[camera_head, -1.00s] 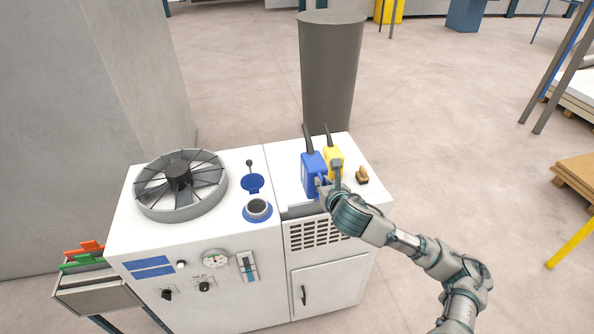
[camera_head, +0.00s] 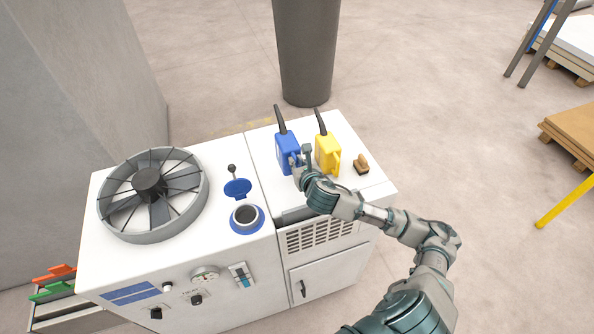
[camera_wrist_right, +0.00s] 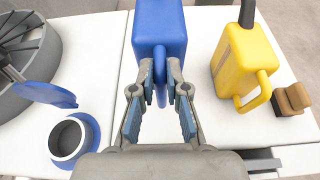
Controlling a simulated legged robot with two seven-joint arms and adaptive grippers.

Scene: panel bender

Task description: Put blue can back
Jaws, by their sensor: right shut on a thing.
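The blue can (camera_head: 287,152), with a dark spout pointing up, stands upright on the right part of the white machine top. It also shows in the right wrist view (camera_wrist_right: 159,30). My right gripper (camera_head: 301,160) is shut on the blue can's handle, its fingers on either side of it in the right wrist view (camera_wrist_right: 160,82). Whether the can's base touches the top is hard to tell. The yellow can (camera_head: 328,152) stands just right of the blue can. My left gripper is not in view.
A brown-handled stamp-like object (camera_head: 361,164) sits right of the yellow can. An open filler neck (camera_head: 246,217) with a raised blue cap (camera_head: 238,188) and a large fan (camera_head: 150,190) lie to the left. A dark cylinder (camera_head: 308,50) stands behind the machine.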

